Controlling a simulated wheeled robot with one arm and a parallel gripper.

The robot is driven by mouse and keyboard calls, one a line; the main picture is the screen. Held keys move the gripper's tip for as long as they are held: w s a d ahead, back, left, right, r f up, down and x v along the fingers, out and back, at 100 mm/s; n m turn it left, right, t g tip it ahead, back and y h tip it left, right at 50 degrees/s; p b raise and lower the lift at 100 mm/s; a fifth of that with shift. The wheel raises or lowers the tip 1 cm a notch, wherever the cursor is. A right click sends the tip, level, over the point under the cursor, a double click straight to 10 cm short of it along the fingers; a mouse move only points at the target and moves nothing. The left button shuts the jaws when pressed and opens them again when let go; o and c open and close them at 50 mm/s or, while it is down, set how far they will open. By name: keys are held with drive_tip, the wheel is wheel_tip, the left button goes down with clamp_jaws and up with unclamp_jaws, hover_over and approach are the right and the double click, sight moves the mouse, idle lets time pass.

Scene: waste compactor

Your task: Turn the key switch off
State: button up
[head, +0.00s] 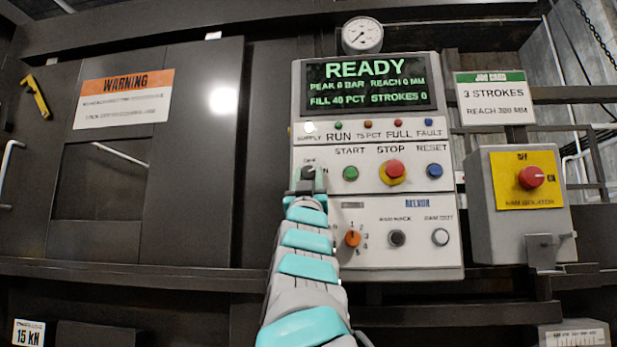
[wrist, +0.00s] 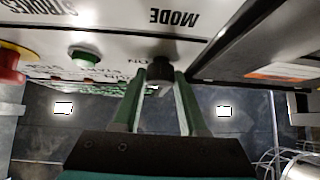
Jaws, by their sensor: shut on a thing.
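The key switch (head: 308,171) is a small dark round knob on the left of the grey control panel (head: 455,262), left of the green START button. My gripper (head: 307,184) reaches up to it from below and covers much of it. In the wrist view, my gripper (wrist: 160,82) has its two green fingers on either side of the dark key switch (wrist: 160,68), shut on it. An ON label shows beside the switch. The way the key points is hard to tell. The display (head: 367,83) reads READY, and the SUPPLY lamp (head: 310,128) looks white.
The green START button (head: 350,173), red STOP button (head: 394,170) and blue RESET button (head: 434,171) sit right of the switch. An orange selector (head: 352,238) is below. A red main isolator knob (head: 531,177) is on the right box. A dark door (head: 195,150) stands left.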

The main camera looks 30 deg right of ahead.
clamp_jaws()
